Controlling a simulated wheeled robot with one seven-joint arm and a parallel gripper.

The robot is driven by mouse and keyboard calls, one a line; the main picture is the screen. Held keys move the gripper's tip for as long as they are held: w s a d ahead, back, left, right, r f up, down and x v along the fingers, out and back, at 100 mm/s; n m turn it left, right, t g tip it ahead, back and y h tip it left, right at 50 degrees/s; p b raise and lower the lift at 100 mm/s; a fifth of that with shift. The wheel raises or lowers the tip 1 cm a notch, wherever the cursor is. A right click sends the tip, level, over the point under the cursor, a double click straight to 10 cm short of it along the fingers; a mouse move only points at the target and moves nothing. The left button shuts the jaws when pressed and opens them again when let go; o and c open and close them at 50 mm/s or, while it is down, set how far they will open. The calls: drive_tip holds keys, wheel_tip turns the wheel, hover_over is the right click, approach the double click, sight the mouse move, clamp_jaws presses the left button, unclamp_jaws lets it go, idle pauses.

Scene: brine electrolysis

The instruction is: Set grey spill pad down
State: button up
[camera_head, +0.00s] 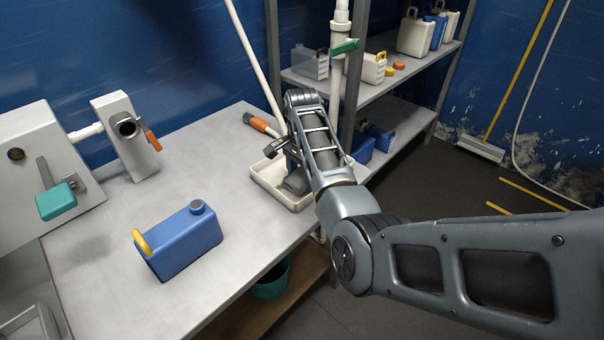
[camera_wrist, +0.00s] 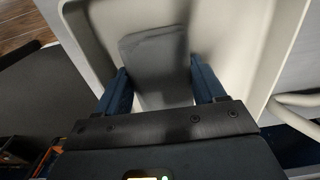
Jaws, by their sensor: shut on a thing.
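The grey spill pad (camera_wrist: 155,50) is between the two blue fingers of my gripper (camera_wrist: 163,82) in the wrist view. My gripper is shut on it. The pad is inside the outline of a white tray (camera_wrist: 230,25). In the head view my gripper (camera_head: 291,163) points down into this white tray (camera_head: 268,191), at the right edge of the grey bench. The pad (camera_head: 297,184) shows there as a small grey patch, partly hidden by my gripper and arm. I cannot tell whether it touches the tray floor.
A blue jerrycan (camera_head: 183,242) stands on the bench at front left. A white pipe with a green valve handle (camera_head: 344,47) rises behind my arm. The middle of the bench is clear.

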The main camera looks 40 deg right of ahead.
sight(302, 175)
drive_tip(key=shift+f, duration=0.1)
drive_tip(key=o, duration=1.1)
wheel_tip(302, 175, up, 12)
drive_tip(key=p, duration=0.1)
idle(0.4)
